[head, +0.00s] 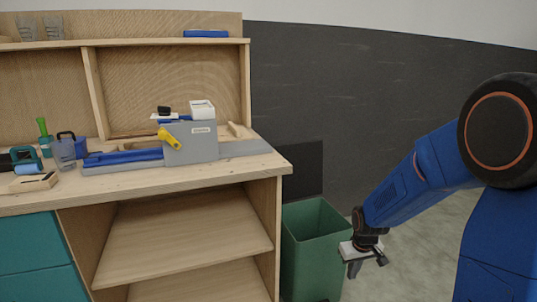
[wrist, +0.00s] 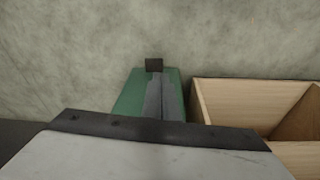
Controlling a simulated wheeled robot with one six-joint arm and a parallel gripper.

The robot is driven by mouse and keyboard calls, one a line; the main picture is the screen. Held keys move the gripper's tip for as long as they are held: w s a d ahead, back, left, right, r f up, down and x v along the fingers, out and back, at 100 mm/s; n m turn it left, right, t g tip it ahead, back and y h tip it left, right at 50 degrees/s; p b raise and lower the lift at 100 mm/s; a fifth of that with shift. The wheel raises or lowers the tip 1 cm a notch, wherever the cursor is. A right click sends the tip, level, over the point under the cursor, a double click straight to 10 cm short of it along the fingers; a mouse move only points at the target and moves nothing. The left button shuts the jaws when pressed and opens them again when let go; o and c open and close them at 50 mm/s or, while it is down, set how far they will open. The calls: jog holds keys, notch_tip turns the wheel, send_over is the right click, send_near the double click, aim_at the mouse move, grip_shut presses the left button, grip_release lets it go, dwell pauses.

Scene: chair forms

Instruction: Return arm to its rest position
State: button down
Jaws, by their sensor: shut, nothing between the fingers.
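My blue arm (head: 415,182) reaches down and left from the right side of the head view. My gripper (head: 355,270) hangs at its end, beside the right side of the green bin in that view, with nothing in it. In the wrist view my gripper's fingers (wrist: 161,98) are shut together, with the green bin (wrist: 125,104) behind them.
The open green bin (head: 312,240) stands on the floor at the right end of the wooden workbench (head: 170,178). A grey machine (head: 195,143) and several small items stand on the bench. The bench's edge (wrist: 205,100) is close on the right in the wrist view. Floor is clear behind my arm.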

jog(key=s+r+m+t, duration=0.1)
jog(key=s+r, duration=1.1)
jog(key=r, duration=0.2)
jog(key=s+r, duration=0.3)
jog(key=s, duration=0.5)
jog(key=s+r+m+t, duration=0.1)
jog(key=s+r, duration=0.2)
jog(key=s, duration=0.6)
jog(key=shift+d+r+t, duration=0.2)
jog(key=shift+t, duration=0.1)
jog(key=shift+s, duration=0.1)
